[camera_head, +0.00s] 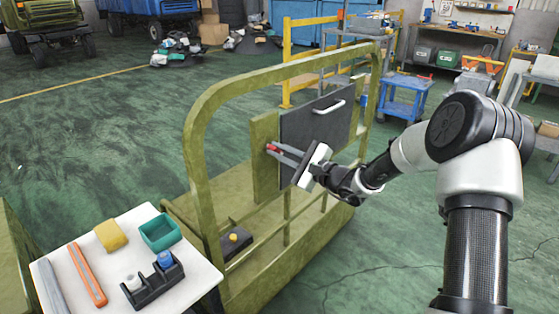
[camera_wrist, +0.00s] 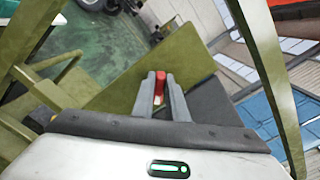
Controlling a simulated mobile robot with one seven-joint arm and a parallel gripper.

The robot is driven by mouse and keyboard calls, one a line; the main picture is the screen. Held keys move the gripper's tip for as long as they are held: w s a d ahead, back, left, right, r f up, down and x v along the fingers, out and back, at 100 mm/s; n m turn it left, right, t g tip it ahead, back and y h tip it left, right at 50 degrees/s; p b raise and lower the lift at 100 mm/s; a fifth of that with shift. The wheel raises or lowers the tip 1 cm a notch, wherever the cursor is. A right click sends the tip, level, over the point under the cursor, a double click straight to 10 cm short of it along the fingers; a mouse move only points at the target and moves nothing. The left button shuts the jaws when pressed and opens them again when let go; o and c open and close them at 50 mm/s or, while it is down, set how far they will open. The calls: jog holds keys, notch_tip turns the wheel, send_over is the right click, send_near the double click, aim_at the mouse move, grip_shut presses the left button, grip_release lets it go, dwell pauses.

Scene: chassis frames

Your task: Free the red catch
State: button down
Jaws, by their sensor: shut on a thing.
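The red catch (camera_head: 271,148) is a small red piece on the olive board (camera_head: 264,172) beside a dark grey panel (camera_head: 318,125) with a white handle (camera_head: 329,107). It also shows in the wrist view (camera_wrist: 160,84), between the two grey fingers. My gripper (camera_head: 274,151) reaches in from the right, across the dark panel, and is shut on the catch. In the wrist view my gripper (camera_wrist: 160,92) has a finger on each side of the red piece. The fingers partly hide the catch, and I cannot tell how it is fixed to the board.
An olive tubular frame (camera_head: 205,140) surrounds the board and panel. A white table (camera_head: 120,245) at the front left holds a yellow sponge (camera_head: 111,235), a teal bin (camera_head: 160,232) and a black holder (camera_head: 153,284). A blue cart (camera_head: 404,96) stands behind. Green floor on the left is open.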

jog(key=shift+s+a+f+n+b, duration=0.15)
jog(key=shift+n+b, duration=0.1)
jog(key=shift+n, duration=1.3)
jog(key=shift+d+f+n+b, duration=0.1)
jog(key=shift+f+n+b, duration=0.15)
jog(key=shift+n, duration=1.25)
jog(key=shift+s+a+f+n+b, duration=0.1)
jog(key=shift+n+b, duration=0.2)
jog(key=shift+n, duration=1.25)
jog(key=c, duration=1.8)
grip_release()
jog(key=shift+o, duration=0.2)
jog(key=p+v, duration=0.2)
jog(key=v, duration=1.5)
jog(key=shift+s, duration=0.1)
